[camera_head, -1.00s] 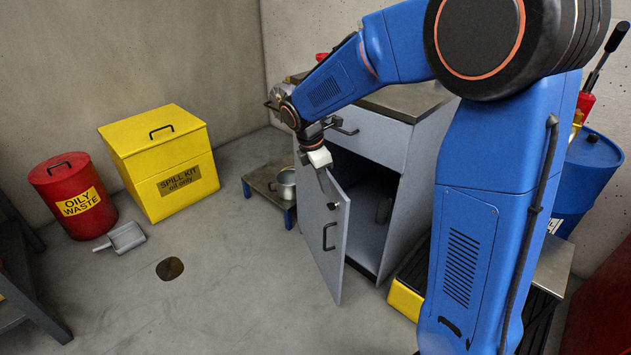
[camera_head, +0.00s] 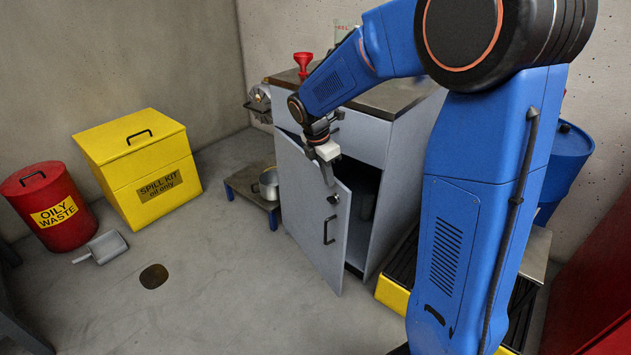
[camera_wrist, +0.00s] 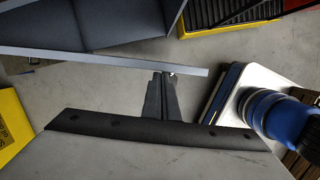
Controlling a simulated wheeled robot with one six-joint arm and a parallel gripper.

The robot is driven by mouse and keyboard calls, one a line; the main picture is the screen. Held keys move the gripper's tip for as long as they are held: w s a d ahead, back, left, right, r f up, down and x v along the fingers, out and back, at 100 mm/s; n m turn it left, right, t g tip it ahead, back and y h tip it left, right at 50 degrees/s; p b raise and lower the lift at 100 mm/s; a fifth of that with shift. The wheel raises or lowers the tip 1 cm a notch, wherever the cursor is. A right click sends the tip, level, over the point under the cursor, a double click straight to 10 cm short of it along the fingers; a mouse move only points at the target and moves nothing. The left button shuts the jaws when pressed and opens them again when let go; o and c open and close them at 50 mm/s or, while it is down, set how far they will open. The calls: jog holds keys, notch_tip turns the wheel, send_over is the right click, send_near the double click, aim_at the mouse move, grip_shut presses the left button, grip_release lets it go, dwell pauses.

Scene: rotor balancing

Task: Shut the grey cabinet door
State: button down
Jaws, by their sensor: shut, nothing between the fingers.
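The grey cabinet door (camera_head: 310,212) stands partly open in the head view, swung out from the grey cabinet (camera_head: 398,190), with a dark gap showing the inside at its right. A black handle (camera_head: 328,228) is on its outer face. My gripper (camera_head: 331,192) is shut and empty, pointing down at the door's upper free corner. In the wrist view the shut fingers (camera_wrist: 168,78) meet the door's edge (camera_wrist: 120,62), seen from above as a pale strip. They look close to or touching it; I cannot tell which.
A low stand (camera_head: 240,185) with a metal pot (camera_head: 268,184) is left of the cabinet. A yellow-edged platform (camera_head: 392,294) is right of the door. Floor in front is clear.

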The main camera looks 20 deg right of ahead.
jog(key=w+d, duration=0.2)
jog(key=d, duration=0.7)
jog(key=shift+w, duration=0.35)
